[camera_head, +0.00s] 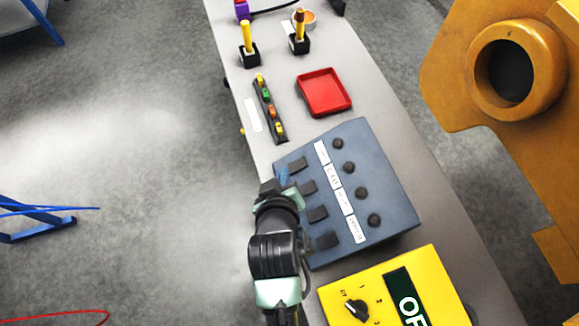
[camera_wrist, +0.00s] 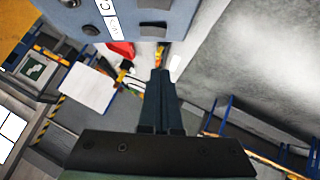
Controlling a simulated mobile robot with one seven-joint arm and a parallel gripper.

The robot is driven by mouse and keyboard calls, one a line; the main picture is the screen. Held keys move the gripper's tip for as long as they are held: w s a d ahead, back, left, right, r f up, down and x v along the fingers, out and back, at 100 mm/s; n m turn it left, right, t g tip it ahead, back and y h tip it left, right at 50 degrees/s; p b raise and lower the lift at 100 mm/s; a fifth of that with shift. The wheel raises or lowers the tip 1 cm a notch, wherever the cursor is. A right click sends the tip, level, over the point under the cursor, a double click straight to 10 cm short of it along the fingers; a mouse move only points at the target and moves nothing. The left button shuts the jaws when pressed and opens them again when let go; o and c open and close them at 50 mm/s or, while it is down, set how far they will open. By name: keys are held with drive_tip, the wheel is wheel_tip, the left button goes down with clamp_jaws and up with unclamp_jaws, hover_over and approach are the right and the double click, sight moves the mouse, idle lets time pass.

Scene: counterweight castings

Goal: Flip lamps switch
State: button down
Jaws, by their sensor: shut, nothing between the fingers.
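A blue-grey control box (camera_head: 375,160) stands on the long bench. Its sloped face carries a row of black switches (camera_head: 317,214), a strip of white labels (camera_head: 341,191) and a row of round black knobs (camera_head: 361,193). The label text is too small to read, so I cannot tell which switch is for the lamps. My gripper (camera_head: 284,178) is at the box's left edge, close to the uppermost switch (camera_head: 298,164). In the wrist view my gripper (camera_wrist: 160,73) is shut and empty, just below a dark switch (camera_wrist: 153,30) on the box (camera_wrist: 190,12). I cannot tell whether it touches.
A yellow box (camera_head: 385,280) with a rotary knob stands in front of the control box. Behind are a red tray (camera_head: 324,92), a strip of coloured parts (camera_head: 269,109) and yellow-handled tools in black holders (camera_head: 250,52). A large yellow casting (camera_head: 470,35) looms right. Open floor lies left.

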sight(290, 168)
drive_tip(key=x, duration=0.5)
drive_tip(key=shift+w+p, duration=0.15)
drive_tip(key=shift+p, duration=0.2)
drive_tip(key=shift+w+d+f+p, duration=0.1)
drive_tip(key=shift+d+f+p, duration=0.1)
drive_tip(key=shift+f, duration=0.4)
drive_tip(key=shift+d+f+p, duration=0.1)
drive_tip(key=shift+d+f, duration=0.1)
drive_tip(key=shift+f, duration=0.35)
drive_tip(key=shift+w+d+f, duration=0.1)
drive_tip(key=shift+d+f, duration=0.2)
drive_tip(key=shift+f, duration=0.55)
drive_tip(key=shift+f+b, duration=0.35)
drive_tip(key=shift+f, duration=0.15)
drive_tip(key=shift+r, duration=0.25)
drive_tip(key=shift+r+p, duration=0.1)
drive_tip(key=shift+p, duration=0.25)
drive_tip(key=shift+r+p, duration=0.65)
drive_tip(key=shift+r, duration=0.05)
